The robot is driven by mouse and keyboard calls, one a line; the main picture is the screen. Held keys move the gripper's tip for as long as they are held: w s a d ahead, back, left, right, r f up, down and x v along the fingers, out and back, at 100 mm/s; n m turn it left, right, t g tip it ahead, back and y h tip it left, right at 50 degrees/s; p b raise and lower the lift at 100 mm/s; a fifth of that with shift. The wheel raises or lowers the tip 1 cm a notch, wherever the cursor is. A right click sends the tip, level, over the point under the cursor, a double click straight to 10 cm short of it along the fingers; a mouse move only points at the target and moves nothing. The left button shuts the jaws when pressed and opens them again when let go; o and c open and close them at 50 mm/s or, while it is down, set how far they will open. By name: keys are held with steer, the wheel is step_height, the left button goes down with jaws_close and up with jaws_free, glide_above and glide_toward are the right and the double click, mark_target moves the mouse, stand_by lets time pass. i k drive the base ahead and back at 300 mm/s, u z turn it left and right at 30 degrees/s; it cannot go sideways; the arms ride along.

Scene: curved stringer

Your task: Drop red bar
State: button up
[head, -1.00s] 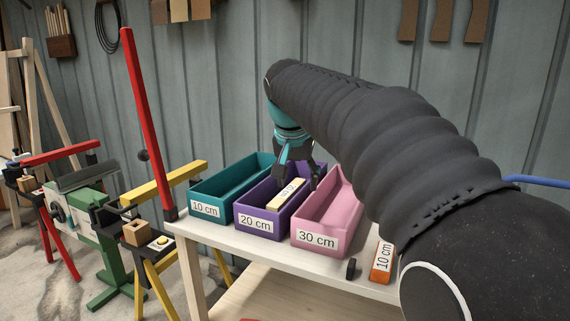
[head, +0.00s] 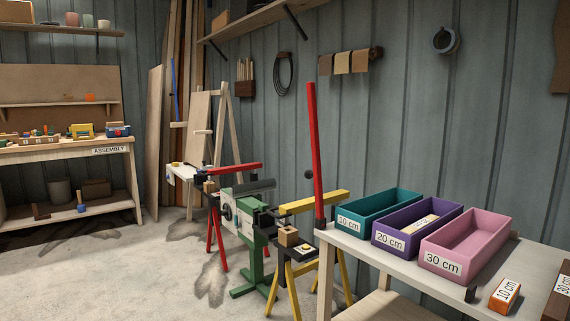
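A tall red bar (head: 315,150) stands almost upright at the left end of the bin table, its foot on a small dark base. A second red bar (head: 235,168) lies level on top of the red-legged stand behind the green machine. A teal bin (head: 378,212) marked 10 cm, a purple bin (head: 389,239) marked 20 cm and a pink bin (head: 441,261) marked 30 cm stand side by side on the table. A cream block (head: 420,223) lies in the purple bin. The pink bin looks empty. My gripper is out of view.
An orange block (head: 504,295) marked 10 cm and a dark brown block (head: 560,298) marked 30 cm lie on the table's right part. The green machine (head: 247,235) and a yellow stand (head: 313,203) are left of the table. The floor (head: 120,280) at left is open.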

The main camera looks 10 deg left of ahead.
mark_target(316, 173)
steer(key=u, duration=0.9)
steer(key=k, duration=1.15)
steer(key=u, duration=0.8)
steer(key=i, duration=2.95)
steer(key=z, duration=1.4)
steer(key=i, duration=1)
steer(key=z, duration=1.45)
steer(key=i, duration=0.4)
steer(key=u, duration=1.1)
steer(key=k, duration=0.8)
steer(key=z, duration=0.05)
